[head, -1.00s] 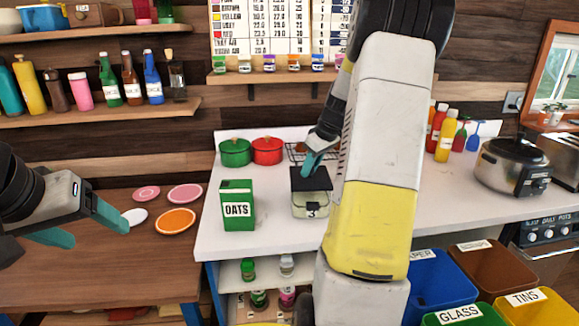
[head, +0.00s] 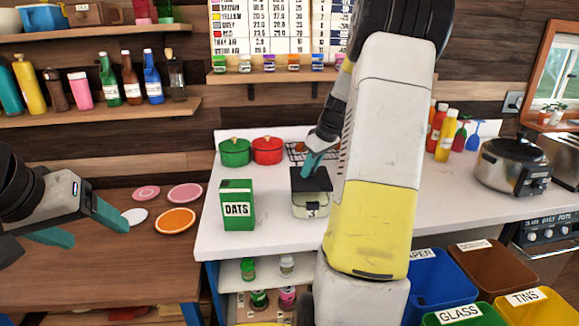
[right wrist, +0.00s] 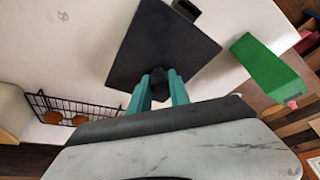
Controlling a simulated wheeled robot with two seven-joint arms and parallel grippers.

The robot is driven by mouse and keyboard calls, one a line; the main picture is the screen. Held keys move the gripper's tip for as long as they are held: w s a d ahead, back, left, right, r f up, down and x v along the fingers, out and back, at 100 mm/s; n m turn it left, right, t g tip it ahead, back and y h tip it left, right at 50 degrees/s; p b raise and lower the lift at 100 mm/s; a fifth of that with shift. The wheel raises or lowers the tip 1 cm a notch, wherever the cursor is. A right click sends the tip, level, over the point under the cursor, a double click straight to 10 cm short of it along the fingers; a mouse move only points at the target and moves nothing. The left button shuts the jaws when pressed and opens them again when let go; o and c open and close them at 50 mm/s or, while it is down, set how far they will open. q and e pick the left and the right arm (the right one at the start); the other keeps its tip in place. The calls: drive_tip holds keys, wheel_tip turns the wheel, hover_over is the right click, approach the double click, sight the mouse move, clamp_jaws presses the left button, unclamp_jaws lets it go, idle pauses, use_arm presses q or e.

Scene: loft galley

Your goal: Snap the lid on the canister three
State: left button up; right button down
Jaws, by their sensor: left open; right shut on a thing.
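The canister three (head: 311,207) is a clear, squarish container with a "3" label, standing upright on the white counter. Its dark square lid (head: 311,183) is at the canister's top, roughly lined up with it. I cannot tell whether it is snapped down. In the right wrist view the teal fingers meet over the flat dark lid (right wrist: 165,45). My left gripper (head: 100,234) is open and empty at the far left, over the wooden table.
A green oats box (head: 237,205) stands just left of the canister. Green (head: 235,152) and red (head: 268,151) pots and a wire rack (right wrist: 70,107) are behind. Plates lie on the wooden table (head: 110,265). A cooker (head: 505,165) and bottles stand right; bins are below.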

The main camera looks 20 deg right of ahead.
idle(0.4)
drive_tip(key=c, duration=1.1)
unclamp_jaws()
drive_tip(key=o, duration=0.4)
drive_tip(key=shift+o, duration=0.2)
drive_tip(key=shift+r, duration=3.5)
